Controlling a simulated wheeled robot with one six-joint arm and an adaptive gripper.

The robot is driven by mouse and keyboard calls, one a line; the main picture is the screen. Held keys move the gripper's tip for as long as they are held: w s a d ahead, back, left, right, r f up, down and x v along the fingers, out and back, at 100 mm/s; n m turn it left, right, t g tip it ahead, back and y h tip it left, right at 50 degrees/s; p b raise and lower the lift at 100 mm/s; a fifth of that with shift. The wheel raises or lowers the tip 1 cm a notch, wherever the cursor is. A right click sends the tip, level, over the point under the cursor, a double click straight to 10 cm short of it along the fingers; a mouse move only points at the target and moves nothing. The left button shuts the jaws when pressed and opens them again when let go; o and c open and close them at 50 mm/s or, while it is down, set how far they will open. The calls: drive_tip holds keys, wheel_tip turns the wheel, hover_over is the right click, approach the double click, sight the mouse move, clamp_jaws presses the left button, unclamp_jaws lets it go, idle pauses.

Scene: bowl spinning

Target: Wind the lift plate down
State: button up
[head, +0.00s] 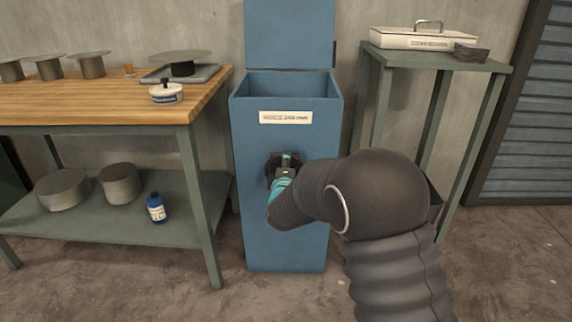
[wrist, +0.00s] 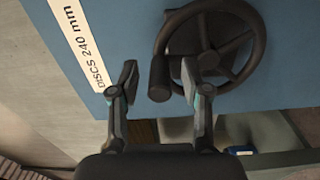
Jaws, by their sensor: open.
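A blue bin (head: 251,230) stands upright with its lid (head: 289,33) raised. Its inside is dark and I cannot see a lift plate in it. A dark handwheel (wrist: 255,52) with spokes is on the bin's front; in the head view my arm and gripper (head: 287,163) partly cover it. A dark crank knob (wrist: 160,80) sticks out from the wheel's rim. My gripper (wrist: 158,74) is open, and the knob appears between its two fingertips in the wrist view. I cannot tell whether either finger touches it.
Right, a green stand (head: 436,57) bears a white case (head: 422,39) and a dark block (head: 471,52).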

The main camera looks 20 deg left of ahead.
drive_tip(key=v, duration=1.1)
drive_tip(key=shift+s, duration=0.4)
drive_tip(key=shift+d, duration=0.15)
drive_tip(key=s+a+f+m+g+y, duration=0.1)
drive_tip(key=s+f+m+g, duration=0.25)
drive_tip(key=f, duration=0.25)
drive_tip(key=s+a+f+m+g, duration=0.2)
drive_tip(key=f+g, duration=0.2)
drive_tip(key=f, duration=0.1)
drive_tip(key=s+d+m+g, duration=0.3)
drive_tip(key=s+d+g, duration=0.15)
drive_tip(key=s, duration=0.25)
drive_tip(key=s+d+r+m+h, duration=0.1)
drive_tip(key=s+d+r+m, duration=0.3)
drive_tip(key=d, duration=0.7)
drive_tip(key=s+d+r+m+h, duration=0.2)
drive_tip(key=s+d+r, duration=0.4)
drive_tip(key=d, duration=0.5)
drive_tip(key=s+d+r+m+h+p, duration=0.1)
drive_tip(key=s+d+r+m+h, duration=0.1)
drive_tip(key=s+d+r+m, duration=0.3)
drive_tip(key=s+d+r, duration=0.1)
drive_tip(key=s+d, duration=0.2)
drive_tip(key=d, duration=0.3)
drive_tip(key=shift+m, duration=0.35)
